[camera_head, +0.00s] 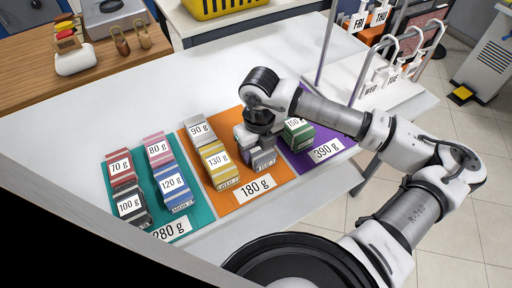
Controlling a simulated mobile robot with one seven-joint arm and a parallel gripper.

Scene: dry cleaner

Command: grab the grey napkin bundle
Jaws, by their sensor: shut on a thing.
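A grey bundle (265,161) is at my gripper (257,146), on the right part of the orange mat (287,175) marked 180 g. My gripper points down and is shut on this bundle. The gripper hides much of it, including its weight label. I cannot tell whether the bundle touches the mat or is slightly raised.
A yellow 130 g bundle (220,167) and a 90 g bundle (199,128) stand to the left. A green 150 g bundle (298,134) is close right, on the purple mat (338,143). Several bundles stand on the teal mat (197,216). A yellow basket (215,8) is behind.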

